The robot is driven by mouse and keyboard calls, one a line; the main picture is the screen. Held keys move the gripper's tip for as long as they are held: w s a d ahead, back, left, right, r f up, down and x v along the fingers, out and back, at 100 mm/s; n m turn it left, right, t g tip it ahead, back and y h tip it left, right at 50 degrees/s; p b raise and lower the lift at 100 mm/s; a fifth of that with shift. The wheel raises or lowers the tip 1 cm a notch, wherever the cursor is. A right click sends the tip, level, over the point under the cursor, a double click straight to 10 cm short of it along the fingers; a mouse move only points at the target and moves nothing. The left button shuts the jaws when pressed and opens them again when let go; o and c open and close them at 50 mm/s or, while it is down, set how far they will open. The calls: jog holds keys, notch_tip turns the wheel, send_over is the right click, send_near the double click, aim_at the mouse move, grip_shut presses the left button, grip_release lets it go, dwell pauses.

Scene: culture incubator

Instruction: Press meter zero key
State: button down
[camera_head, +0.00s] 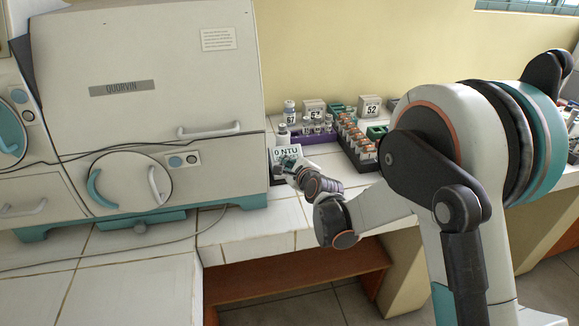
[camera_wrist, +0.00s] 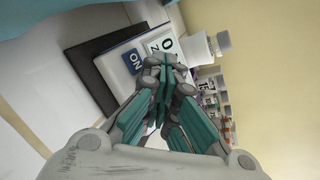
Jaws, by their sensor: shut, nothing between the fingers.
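The meter (camera_head: 288,152) stands on the white counter just right of the large incubator, with a display reading "0 NTU". In the wrist view the meter (camera_wrist: 122,62) is a white body with a blue key marked "ON" (camera_wrist: 132,61). A second, pale key marked "Z" (camera_wrist: 155,46) sits beside it, partly hidden by my fingers. My gripper (camera_head: 287,166) is at the front of the meter. In the wrist view my gripper (camera_wrist: 164,66) is shut and empty, its tips over or close to the key area. I cannot tell whether they touch a key.
The QUORVIN incubator (camera_head: 160,90) stands close on the left. Racks of vials (camera_head: 356,140) and a purple rack (camera_head: 313,137) stand right of and behind the meter.

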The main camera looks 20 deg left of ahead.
jog(key=shift+s+d+r+p, duration=0.2)
jog(key=shift+s+r+p, duration=0.1)
jog(key=shift+r, duration=0.4)
jog(key=shift+r, duration=0.1)
jog(key=r, duration=0.1)
jog(key=s+r+p, duration=0.1)
jog(key=s+d+r+p, duration=0.1)
jog(key=r, duration=0.1)
jog(key=shift+d+r, duration=0.1)
dwell(0.4)
dwell(0.5)
